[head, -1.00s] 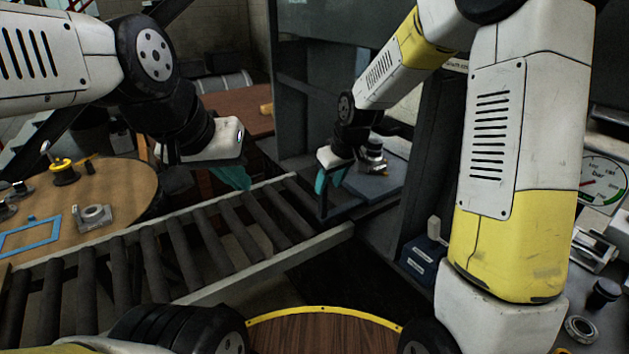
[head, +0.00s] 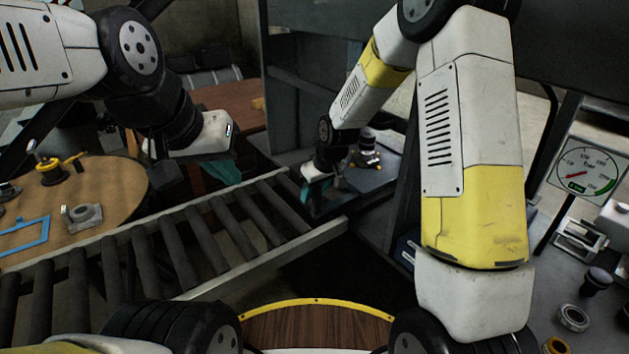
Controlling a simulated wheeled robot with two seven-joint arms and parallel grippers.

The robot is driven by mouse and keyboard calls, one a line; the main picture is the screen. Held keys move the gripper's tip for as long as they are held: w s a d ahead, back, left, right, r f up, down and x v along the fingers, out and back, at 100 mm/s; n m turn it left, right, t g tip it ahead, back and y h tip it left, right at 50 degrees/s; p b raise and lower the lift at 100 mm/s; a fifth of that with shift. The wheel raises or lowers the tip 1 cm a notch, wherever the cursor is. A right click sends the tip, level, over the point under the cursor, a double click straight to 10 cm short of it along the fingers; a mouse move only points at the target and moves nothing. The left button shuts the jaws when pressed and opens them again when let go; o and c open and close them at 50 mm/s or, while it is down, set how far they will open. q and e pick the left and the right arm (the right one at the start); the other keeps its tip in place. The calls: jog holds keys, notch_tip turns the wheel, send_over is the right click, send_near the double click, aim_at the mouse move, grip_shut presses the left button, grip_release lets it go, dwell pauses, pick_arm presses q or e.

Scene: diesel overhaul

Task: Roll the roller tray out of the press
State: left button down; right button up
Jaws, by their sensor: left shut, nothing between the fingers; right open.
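The roller tray (head: 374,180) is a flat blue-grey plate inside the grey press (head: 288,95), at the far right end of the roller track (head: 150,262). A dark round metal part (head: 367,142) stands on it. My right gripper (head: 308,190), with teal fingers, is open at the tray's near left edge, by a dark bar there. Its fingers are partly hidden, and I cannot tell whether they touch the bar. My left gripper (head: 224,172) is shut and empty, above the far side of the track, left of the press.
A round wooden table (head: 110,185) with metal parts and a blue frame (head: 24,236) stands at left. A pressure gauge (head: 588,176) and a bench with loose parts are at right. The rollers left of the press are clear.

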jog(key=shift+c, duration=0.4)
grip_shut()
dwell(0.9)
